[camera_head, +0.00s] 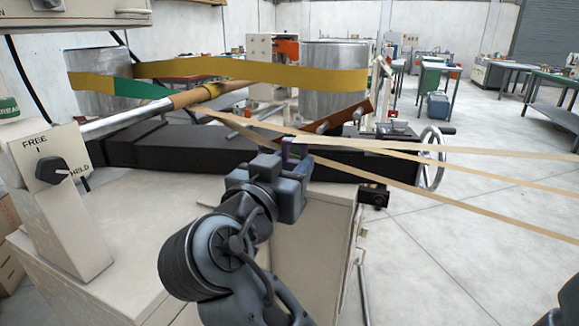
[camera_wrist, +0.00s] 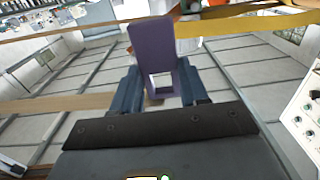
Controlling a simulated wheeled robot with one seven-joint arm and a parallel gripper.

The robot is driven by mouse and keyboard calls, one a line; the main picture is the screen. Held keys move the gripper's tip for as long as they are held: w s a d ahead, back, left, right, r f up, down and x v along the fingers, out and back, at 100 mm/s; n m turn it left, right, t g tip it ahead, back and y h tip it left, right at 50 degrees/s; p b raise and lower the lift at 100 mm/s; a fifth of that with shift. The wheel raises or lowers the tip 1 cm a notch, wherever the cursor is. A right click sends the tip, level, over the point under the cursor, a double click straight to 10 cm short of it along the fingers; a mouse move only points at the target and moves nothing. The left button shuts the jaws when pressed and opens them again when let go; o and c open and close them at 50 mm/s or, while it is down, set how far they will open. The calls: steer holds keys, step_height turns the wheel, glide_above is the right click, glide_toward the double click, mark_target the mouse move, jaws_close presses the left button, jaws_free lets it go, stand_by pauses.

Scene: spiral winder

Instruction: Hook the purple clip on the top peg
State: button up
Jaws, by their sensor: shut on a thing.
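The purple clip (camera_head: 287,152) is held in my gripper (camera_head: 291,166), and only a small part of it shows in the head view. In the wrist view the clip (camera_wrist: 152,42) stands up between the dark blue fingers (camera_wrist: 160,88), with a square opening near its base. A slanted brown bracket (camera_head: 345,116) stands just beyond my gripper, to the right. Short silver pegs show on it, an upper one (camera_head: 357,115) and a lower one (camera_head: 323,128). The clip is apart from the upper peg. I cannot tell its depth from the lower one.
Tan strips (camera_head: 400,153) stretch to the right past my gripper. A yellow belt (camera_head: 250,72) runs around metal drums (camera_head: 334,84) behind. A black beam (camera_head: 210,148) lies beyond my arm, with a handwheel (camera_head: 432,158) at right. A switch box (camera_head: 60,190) stands at left.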

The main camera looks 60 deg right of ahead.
steer(key=a, duration=0.8)
steer(key=shift+s+a, duration=0.2)
steer(key=shift+s, duration=0.1)
stand_by(0.7)
steer(key=shift+r, duration=0.1)
stand_by(0.9)
steer(key=s+d+r+m+g+p, duration=0.1)
steer(key=s+d+g, duration=0.1)
steer(key=d, duration=1.1)
steer(key=s+d+r+m+g+p, duration=0.1)
steer(key=s+d+m+g+p, duration=0.1)
steer(key=d, duration=1.2)
steer(key=shift+s+r+g+p, duration=0.15)
steer(key=shift+s+g+p, duration=0.1)
steer(key=shift+g+p, duration=0.05)
stand_by(0.4)
stand_by(0.4)
